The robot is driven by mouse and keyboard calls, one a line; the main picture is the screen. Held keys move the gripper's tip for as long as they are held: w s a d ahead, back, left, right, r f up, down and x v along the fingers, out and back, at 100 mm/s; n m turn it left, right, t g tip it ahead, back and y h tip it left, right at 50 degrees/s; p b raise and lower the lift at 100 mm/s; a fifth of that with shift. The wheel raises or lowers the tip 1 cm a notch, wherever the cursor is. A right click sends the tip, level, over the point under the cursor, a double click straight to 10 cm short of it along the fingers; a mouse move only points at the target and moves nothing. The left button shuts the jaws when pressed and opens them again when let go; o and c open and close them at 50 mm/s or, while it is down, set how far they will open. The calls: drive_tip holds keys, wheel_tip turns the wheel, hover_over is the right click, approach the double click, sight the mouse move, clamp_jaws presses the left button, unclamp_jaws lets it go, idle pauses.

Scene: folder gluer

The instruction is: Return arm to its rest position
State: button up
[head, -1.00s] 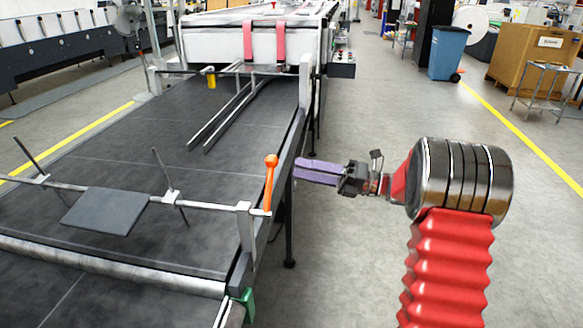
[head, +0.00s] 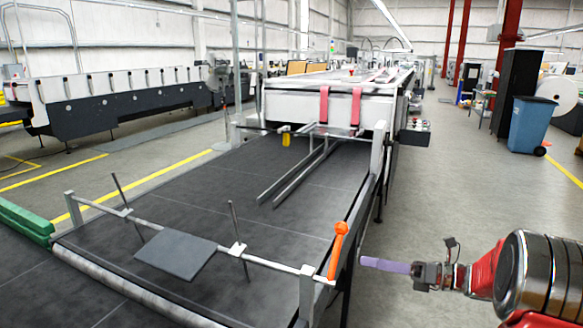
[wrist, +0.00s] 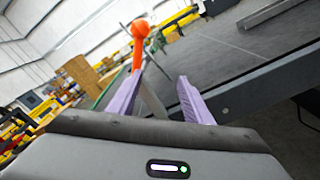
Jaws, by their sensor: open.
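My gripper (head: 385,265) is at the lower right in the head view, off the right side of the conveyor table (head: 225,160) and pointing left toward it. Its purple fingers also show in the wrist view (wrist: 158,102), spread apart with nothing between them. The orange handle (head: 338,250) stands upright on the crossbar's right end, left of my gripper and apart from it. In the wrist view the orange handle (wrist: 139,45) appears beyond the fingers.
A grey plate (head: 176,256) hangs from the crossbar over the belt. A blue bin (head: 530,125) stands at the right. A control box (head: 415,133) juts from the machine's right side. The floor to the right of the conveyor is open.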

drive_tip(key=s+a+f+n+g+h, duration=0.2)
drive_tip(key=s+f+n+g+h, duration=0.15)
drive_tip(key=s+n, duration=0.45)
drive_tip(key=s+a+f+n+g+h, duration=0.25)
drive_tip(key=s+f+n+h, duration=0.25)
drive_tip(key=s+n, duration=0.35)
drive_tip(key=s+a+r+n+t+h, duration=0.1)
drive_tip(key=s+r+n+t+h, duration=0.3)
drive_tip(key=s+r+n+h, duration=0.3)
drive_tip(key=s+r+n, duration=0.4)
drive_tip(key=s+n, duration=0.2)
drive_tip(key=s, duration=0.1)
drive_tip(key=shift+s+a+n+t+h, duration=0.3)
drive_tip(key=shift+n+t+h, duration=0.05)
drive_tip(key=shift+t, duration=0.05)
drive_tip(key=shift+c, duration=0.5)
idle(0.9)
